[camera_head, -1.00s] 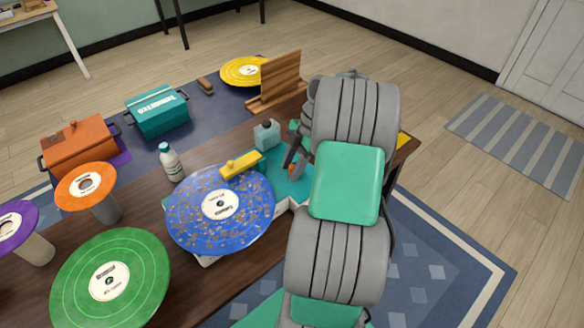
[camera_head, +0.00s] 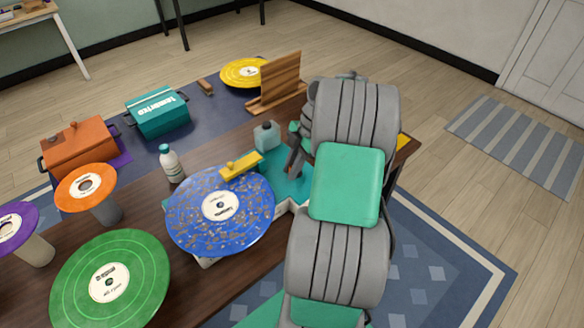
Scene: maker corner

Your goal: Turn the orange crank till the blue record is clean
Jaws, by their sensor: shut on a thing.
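The blue record (camera_head: 240,232) lies flat on the record washer (camera_head: 290,186), with brown specks over much of its surface and a white label in the middle. A yellow bar (camera_head: 240,166) reaches over its far edge. My gripper (camera_head: 295,160) is at the right of the record, beside the teal part of the washer. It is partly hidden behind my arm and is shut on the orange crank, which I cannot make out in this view.
Green (camera_head: 140,265), orange (camera_head: 70,190) and purple (camera_head: 12,238) records are at the left. A wooden rack (camera_head: 278,80), a teal box (camera_head: 157,116) and an orange box (camera_head: 78,150) stand farther back.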

